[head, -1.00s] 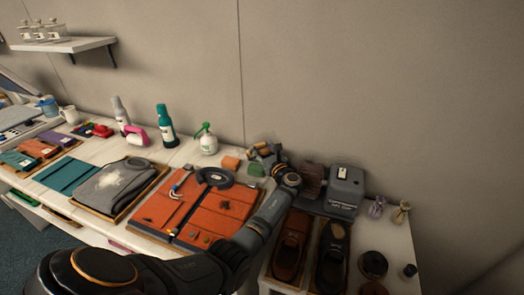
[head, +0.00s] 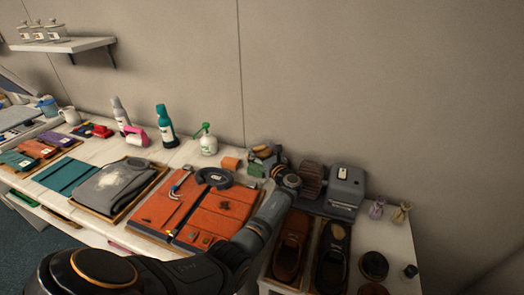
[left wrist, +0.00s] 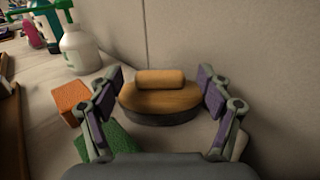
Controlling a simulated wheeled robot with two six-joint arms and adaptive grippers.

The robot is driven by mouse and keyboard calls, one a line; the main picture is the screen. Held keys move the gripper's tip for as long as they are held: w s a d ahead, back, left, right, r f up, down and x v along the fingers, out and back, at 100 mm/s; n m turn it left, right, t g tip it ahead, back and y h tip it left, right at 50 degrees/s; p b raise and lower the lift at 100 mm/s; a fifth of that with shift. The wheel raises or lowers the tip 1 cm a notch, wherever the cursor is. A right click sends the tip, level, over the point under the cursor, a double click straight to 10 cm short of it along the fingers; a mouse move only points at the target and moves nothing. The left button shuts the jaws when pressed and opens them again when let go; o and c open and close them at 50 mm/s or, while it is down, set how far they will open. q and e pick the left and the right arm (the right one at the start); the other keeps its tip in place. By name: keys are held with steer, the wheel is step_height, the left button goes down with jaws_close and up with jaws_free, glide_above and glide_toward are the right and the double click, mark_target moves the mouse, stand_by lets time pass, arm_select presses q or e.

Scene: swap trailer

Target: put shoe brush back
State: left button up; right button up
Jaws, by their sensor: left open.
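The shoe brush (left wrist: 160,100), an oval wooden block with a rounded wooden handle on top and a dark underside, stands near the wall in the left wrist view. In the head view the brush (head: 264,150) shows only partly behind my gripper. My left gripper (left wrist: 162,88) is open, with one finger on each side of the brush and gaps between them and it. In the head view my left gripper (head: 266,163) is at the back of the table. My right gripper is not in view.
An orange block (left wrist: 71,100) and a green block (left wrist: 108,143) lie left of the brush. A white spray bottle (head: 208,140) stands further left. A grey machine (head: 345,187) and a pair of shoes (head: 331,252) are on the right. The wall is close behind.

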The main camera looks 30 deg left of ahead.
arm_select(q)
steer(key=p+v, duration=0.1)
steer(key=v, duration=0.2)
steer(key=p+v, duration=0.2)
steer(key=v, duration=0.2)
steer(key=p+v, duration=0.1)
steer(key=v, duration=0.3)
steer(key=shift+r, duration=0.35)
steer(key=shift+s+d+f, duration=0.1)
steer(key=shift+s+d, duration=0.2)
steer(key=shift+d, duration=0.15)
steer(key=shift+a, duration=0.15)
